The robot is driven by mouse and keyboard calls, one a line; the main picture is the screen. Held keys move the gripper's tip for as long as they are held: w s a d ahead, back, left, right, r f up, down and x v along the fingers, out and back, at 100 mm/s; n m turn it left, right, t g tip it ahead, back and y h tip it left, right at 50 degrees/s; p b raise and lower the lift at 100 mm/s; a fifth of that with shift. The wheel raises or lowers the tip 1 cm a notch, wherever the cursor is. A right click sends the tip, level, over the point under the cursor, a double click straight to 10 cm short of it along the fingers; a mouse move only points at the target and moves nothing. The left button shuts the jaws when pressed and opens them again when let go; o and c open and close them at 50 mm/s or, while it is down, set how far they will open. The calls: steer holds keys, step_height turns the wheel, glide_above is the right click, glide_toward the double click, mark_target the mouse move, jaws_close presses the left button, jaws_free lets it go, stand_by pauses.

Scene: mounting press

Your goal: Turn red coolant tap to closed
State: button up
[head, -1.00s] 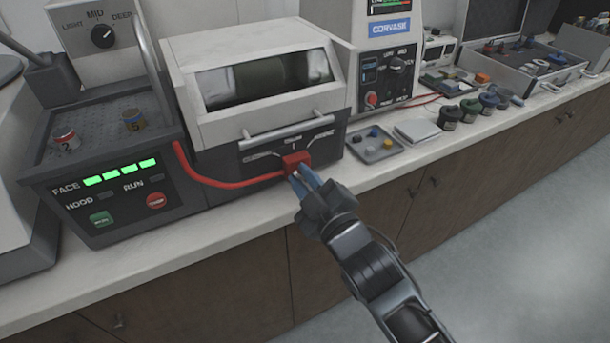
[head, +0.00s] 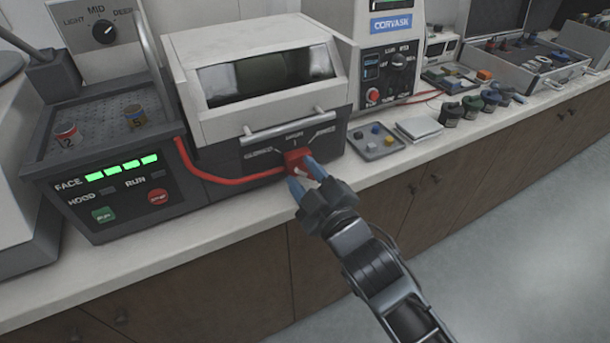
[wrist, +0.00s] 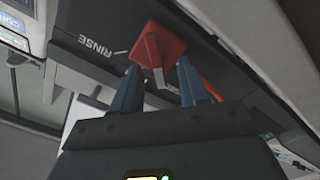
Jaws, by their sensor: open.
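The red coolant tap (head: 297,158) sits on the dark front panel of the machine, below its silver handle bar, with a red hose joining it from the left. Labels stand around it; the right one reads RINSE in the wrist view. There the tap (wrist: 160,47) shows as a red block with a pale pointer mark. My gripper (head: 306,180) is open, with its blue fingers spread at the tap. In the wrist view my gripper (wrist: 158,82) has one finger on each side of the tap's lower part. I cannot tell if either finger touches it.
The red hose (head: 225,180) runs along the machine front. The silver handle bar (head: 290,127) juts out above the tap. A grey tray (head: 375,140) with small blocks is to the right. Floor space in front of the bench is clear.

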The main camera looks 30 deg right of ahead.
steer(key=s+b, duration=0.1)
steer(key=s, duration=0.6)
steer(key=shift+s, duration=0.4)
steer(key=s+d+m+g, duration=0.1)
steer(key=s+m, duration=0.8)
steer(key=s, duration=2.2)
steer(key=shift+s+r+g, duration=0.3)
steer(key=shift+r+g, duration=0.15)
steer(key=shift+g, duration=0.65)
